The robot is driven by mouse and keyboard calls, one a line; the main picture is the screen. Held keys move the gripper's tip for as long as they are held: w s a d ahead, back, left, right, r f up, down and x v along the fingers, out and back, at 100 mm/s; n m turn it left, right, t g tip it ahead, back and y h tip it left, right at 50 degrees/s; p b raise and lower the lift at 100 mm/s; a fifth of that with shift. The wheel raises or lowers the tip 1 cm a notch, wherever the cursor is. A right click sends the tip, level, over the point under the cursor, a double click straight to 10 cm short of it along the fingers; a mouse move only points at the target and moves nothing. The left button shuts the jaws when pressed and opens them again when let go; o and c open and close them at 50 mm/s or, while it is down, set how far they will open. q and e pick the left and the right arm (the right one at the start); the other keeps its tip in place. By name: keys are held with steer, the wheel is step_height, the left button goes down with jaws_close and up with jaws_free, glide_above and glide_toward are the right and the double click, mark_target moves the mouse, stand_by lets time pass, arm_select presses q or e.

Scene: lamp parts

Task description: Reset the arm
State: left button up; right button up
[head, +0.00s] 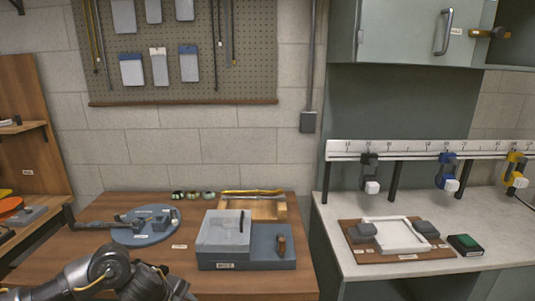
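My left arm (105,270) comes in at the bottom left, bent low in front of the wooden table. My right arm and gripper are outside the picture. A round blue base (147,235) lies on the table's left side, with a dark jointed piece across it that reaches left.
The wooden table (185,275) is bare near its front. Small round parts (193,195) and a wooden tray (268,208) stand at its back. A light bench (340,240) on the right holds a brown board (405,259) with a white frame. Clamps hang from a rail (420,149) above it.

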arm_select(q)
steer(key=s+d+f+n+t+h, duration=0.1)
steer(key=s+d+n+t, duration=0.1)
steer(key=s+d+n, duration=0.35)
steer(key=s+d+f+n+t+h, duration=0.1)
steer(key=s+d+n+t+h, duration=0.15)
steer(key=d, duration=0.65)
steer(key=s+a+f+n+g+y, duration=0.3)
steer(key=s+a+n, duration=0.45)
steer(key=s, duration=0.35)
steer(key=s+a+f+n+g+y, duration=0.2)
steer(key=s+a+f+n+y, duration=0.3)
steer(key=s+a, duration=0.55)
steer(key=s+d+f+g+h, duration=0.1)
steer(key=s+f, duration=0.1)
steer(key=f, duration=1.1)
steer(key=s+d+f+g, duration=0.1)
steer(key=s+f, duration=0.1)
steer(key=f, duration=1)
steer(key=s+a+f, duration=0.3)
steer(key=s+f, duration=1.2)
steer(key=shift+s+a+f+g, duration=0.15)
steer(key=shift+s+a+g, duration=0.05)
steer(key=shift+s+g, duration=0.25)
